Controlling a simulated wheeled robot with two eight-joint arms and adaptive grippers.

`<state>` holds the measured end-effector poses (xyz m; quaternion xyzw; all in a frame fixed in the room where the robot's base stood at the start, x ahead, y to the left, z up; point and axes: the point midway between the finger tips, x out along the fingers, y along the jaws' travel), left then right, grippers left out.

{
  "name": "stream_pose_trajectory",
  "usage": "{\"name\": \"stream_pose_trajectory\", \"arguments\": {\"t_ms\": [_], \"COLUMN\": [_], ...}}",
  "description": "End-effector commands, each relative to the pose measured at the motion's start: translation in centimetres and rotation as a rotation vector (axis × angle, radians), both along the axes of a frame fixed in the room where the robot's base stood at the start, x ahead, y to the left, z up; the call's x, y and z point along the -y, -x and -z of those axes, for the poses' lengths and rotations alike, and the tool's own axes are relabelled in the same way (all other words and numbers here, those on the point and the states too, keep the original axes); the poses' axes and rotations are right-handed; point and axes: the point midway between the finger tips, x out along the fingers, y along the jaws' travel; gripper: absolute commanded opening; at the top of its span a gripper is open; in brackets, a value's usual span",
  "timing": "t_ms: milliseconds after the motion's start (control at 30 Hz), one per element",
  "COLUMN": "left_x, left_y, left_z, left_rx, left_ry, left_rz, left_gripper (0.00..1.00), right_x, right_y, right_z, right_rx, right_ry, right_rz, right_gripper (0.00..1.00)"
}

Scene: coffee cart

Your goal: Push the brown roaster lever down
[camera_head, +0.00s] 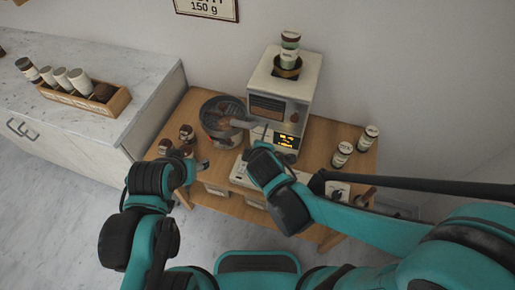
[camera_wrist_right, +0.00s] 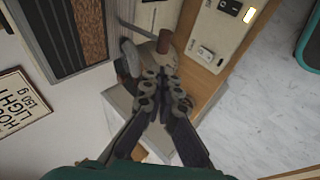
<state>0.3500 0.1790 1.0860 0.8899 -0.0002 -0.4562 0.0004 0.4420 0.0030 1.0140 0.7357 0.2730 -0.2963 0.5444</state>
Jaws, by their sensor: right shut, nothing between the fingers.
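The cream roaster (camera_head: 295,92) stands at the back of the wooden cart, with a dark front window and a lit display. In the right wrist view, a brown cylindrical lever end (camera_wrist_right: 165,41) shows just beyond my right fingertips, with a thin pale rod beside it. My right gripper (camera_wrist_right: 162,78) is shut and empty, close to the lever; I cannot tell whether it touches. In the head view my right gripper (camera_head: 258,146) is in front of the roaster's display, and the lever is not clearly visible. My left gripper (camera_head: 201,166) is over the cart's left side, its jaws unclear.
A round dark pan-like cooler (camera_head: 222,118) sits left of the roaster. Small brown jars (camera_head: 186,133) stand at the cart's left. Labelled cans (camera_head: 342,153) stand at its right, and more sit on the roaster. A wooden cup box (camera_head: 88,96) is on the left counter.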

Motion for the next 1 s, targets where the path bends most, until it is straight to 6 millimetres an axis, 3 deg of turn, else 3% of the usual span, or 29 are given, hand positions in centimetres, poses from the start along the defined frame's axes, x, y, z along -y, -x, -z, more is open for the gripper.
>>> {"name": "stream_pose_trajectory", "arguments": {"t_ms": [433,1000], "left_x": [0.0,0.0], "left_y": [0.0,0.0], "left_z": [-3.9,-4.3], "left_rx": [0.0,0.0], "left_ry": [0.0,0.0], "left_rz": [0.0,0.0], "left_gripper": [0.52,0.52], "right_x": [0.7,0.9], "right_y": [5.3,6.1], "right_z": [-6.0,-6.8], "right_rx": [-0.001,-0.001], "right_ry": [0.001,0.0], "right_rz": [-0.002,0.0], "right_gripper": [0.0,0.0]}}
